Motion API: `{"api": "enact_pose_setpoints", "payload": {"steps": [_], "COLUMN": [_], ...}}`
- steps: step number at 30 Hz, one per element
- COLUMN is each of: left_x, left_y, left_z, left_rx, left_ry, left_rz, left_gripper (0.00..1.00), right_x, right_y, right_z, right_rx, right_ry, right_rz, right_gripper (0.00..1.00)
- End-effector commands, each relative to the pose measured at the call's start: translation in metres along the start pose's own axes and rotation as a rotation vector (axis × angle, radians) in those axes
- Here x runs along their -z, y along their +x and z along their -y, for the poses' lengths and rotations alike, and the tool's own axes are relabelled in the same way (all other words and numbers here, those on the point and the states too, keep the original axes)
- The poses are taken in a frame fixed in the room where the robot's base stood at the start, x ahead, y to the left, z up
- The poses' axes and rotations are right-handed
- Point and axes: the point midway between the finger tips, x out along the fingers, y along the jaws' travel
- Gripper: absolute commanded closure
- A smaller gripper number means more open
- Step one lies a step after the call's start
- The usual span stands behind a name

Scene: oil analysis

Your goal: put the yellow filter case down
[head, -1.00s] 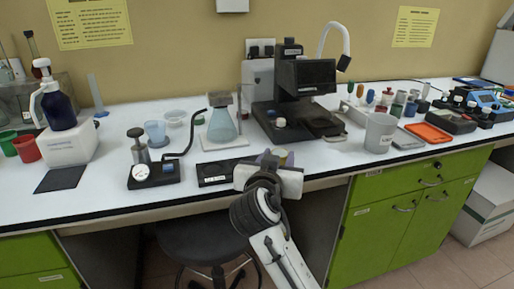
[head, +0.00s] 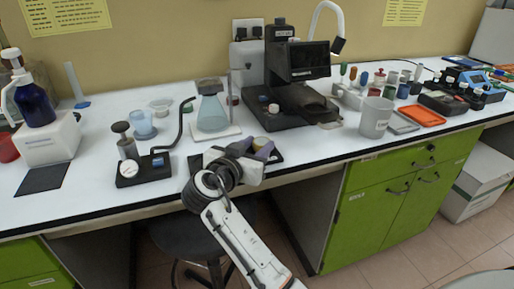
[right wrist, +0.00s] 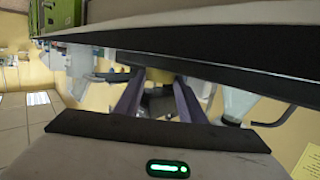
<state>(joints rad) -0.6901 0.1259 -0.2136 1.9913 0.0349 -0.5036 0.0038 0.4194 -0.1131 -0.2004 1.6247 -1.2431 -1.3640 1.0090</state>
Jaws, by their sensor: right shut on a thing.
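My right gripper (head: 258,148) is over the front edge of the white bench, in front of the glass flask. Its purple-grey fingers are shut on the yellow filter case, a small part of which shows between the fingers in the right wrist view (right wrist: 160,76). Most of the case is hidden by the fingers and wrist. A low dark plate (head: 276,157) lies on the bench behind and beneath the gripper, partly covered by it. I cannot tell whether the case touches the plate. My left gripper is not in view.
A pump with a gauge (head: 142,168) stands left of the gripper. The conical flask (head: 212,115) is on a white base behind it, and a black microscope-like instrument (head: 290,100) is behind to the right. A grey beaker (head: 376,118) stands farther right. Bare bench lies between gripper and beaker.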

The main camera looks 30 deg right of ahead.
Motion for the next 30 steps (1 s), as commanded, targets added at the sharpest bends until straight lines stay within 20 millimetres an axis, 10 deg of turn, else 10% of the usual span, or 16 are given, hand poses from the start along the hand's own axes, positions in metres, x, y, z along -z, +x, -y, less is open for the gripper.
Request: {"api": "enact_pose_setpoints", "payload": {"steps": [12,13,16,30], "left_x": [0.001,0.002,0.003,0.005], "left_y": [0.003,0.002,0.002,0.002], "left_z": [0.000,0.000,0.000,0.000], "left_rx": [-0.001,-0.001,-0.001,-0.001], "left_ry": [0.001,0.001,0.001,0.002], "left_rz": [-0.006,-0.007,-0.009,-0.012], "left_gripper": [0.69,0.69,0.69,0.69], "right_x": [-0.009,-0.008,-0.007,-0.005], "right_y": [0.002,0.002,0.002,-0.012], "right_z": [0.000,0.000,0.000,0.004], "right_rx": [0.001,0.001,0.001,0.001], "right_ry": [0.001,0.001,0.001,0.003], "right_rz": [-0.001,-0.001,-0.001,0.000], "right_gripper": [0.85,0.60,0.45,0.45]}}
